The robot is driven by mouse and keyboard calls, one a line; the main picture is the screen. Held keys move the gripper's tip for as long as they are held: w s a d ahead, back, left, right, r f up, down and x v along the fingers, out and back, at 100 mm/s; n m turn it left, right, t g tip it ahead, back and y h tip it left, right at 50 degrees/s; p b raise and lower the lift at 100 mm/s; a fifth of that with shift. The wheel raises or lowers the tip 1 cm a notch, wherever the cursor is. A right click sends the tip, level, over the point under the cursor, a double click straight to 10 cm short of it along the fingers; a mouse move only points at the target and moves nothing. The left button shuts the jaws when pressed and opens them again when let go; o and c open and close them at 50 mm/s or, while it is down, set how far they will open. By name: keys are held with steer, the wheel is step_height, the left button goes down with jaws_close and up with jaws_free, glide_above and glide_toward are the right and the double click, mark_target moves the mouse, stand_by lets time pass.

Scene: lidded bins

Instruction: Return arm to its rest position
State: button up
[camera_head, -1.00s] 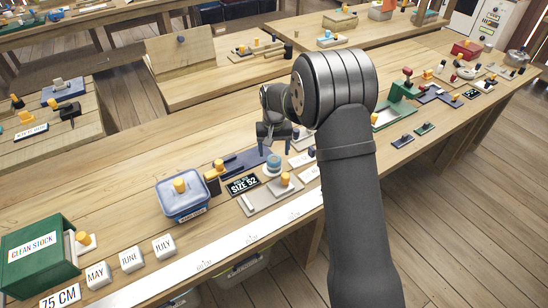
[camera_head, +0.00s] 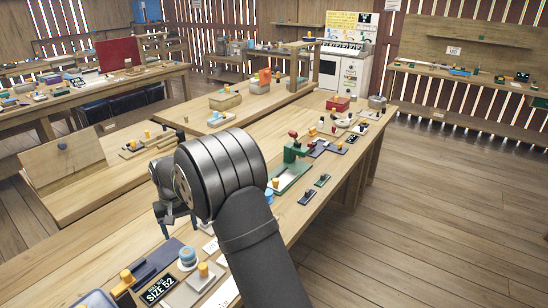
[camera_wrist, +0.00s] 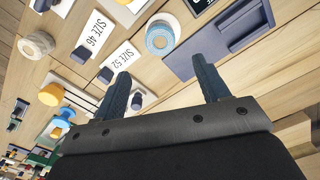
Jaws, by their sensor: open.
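My gripper (camera_head: 176,217) hangs above the long wooden bench in the head view, partly hidden behind my own dark arm. In the wrist view its two dark fingers (camera_wrist: 160,68) stand well apart with nothing between them. Beyond the fingertips lies a round blue-rimmed piece (camera_wrist: 160,37), apart from them. It also shows in the head view, below the gripper (camera_head: 187,257). The arm is bent and raised over the bench, and no object is held.
A blue tray (camera_wrist: 232,35) and white size labels (camera_wrist: 90,35) lie under the gripper. A blue-lidded bin (camera_head: 95,300) is cut off at lower left. A green press (camera_head: 291,165) stands on the bench to the right. Open floor lies right of the bench.

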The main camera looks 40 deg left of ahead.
mark_target(187, 252)
step_height(187, 252, down, 12)
steer(key=shift+r, duration=0.25)
step_height(187, 252, up, 3)
steer(key=shift+f, duration=0.1)
steer(key=shift+r, duration=0.7)
